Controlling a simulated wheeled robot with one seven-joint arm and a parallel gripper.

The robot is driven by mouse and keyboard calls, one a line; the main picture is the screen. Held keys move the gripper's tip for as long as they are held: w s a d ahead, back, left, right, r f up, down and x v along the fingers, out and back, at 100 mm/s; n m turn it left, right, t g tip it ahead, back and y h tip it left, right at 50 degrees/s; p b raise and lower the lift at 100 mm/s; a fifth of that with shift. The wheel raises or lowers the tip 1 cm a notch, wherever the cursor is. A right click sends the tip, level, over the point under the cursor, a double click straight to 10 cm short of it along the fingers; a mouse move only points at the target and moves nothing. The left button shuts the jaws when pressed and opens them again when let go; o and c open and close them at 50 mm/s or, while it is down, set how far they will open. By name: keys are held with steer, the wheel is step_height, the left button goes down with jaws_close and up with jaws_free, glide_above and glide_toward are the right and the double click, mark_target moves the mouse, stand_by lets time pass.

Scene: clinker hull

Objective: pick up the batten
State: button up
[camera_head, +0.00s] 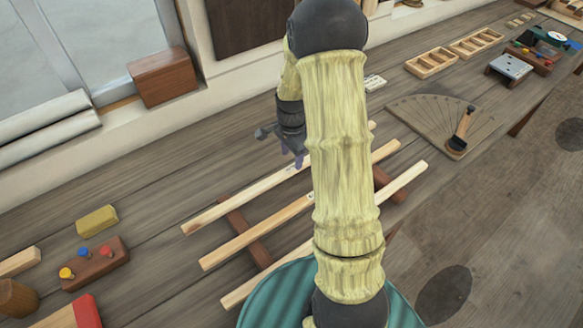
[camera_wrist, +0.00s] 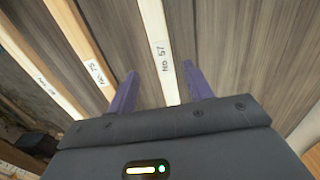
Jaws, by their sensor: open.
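Three long pale wooden battens lie side by side on the workbench, across dark red-brown bearers. The far batten (camera_head: 235,204) is partly hidden by my gripper and arm. The middle batten (camera_head: 240,242) and the near batten (camera_head: 250,285) pass behind my arm. My gripper (camera_head: 295,160) is over the far batten, open and empty. In the wrist view, the far batten (camera_wrist: 157,40), labelled NO. 57, runs between the two purple fingers of my gripper (camera_wrist: 160,70). I cannot tell how far the fingertips are above it. The middle batten (camera_wrist: 85,50), also labelled, lies left of the fingers.
A bearer (camera_head: 240,228) crosses under the battens. A fan-shaped board (camera_head: 425,115) and wooden trays (camera_head: 432,63) stand to the right. A block with coloured knobs (camera_head: 98,265) is at the left. A brown box (camera_head: 162,77) sits on the sill. Bench around the far batten is clear.

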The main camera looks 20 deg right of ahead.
mark_target(292, 168)
steer(key=shift+f, duration=0.2)
steer(key=shift+w+d+f+p, duration=0.15)
steer(key=shift+f+p, duration=0.4)
steer(key=shift+f, duration=0.75)
steer(key=shift+w+a+f+p, duration=0.1)
steer(key=shift+f+p, duration=0.4)
steer(key=shift+f, duration=0.8)
steer(key=shift+c, duration=0.4)
jaws_close()
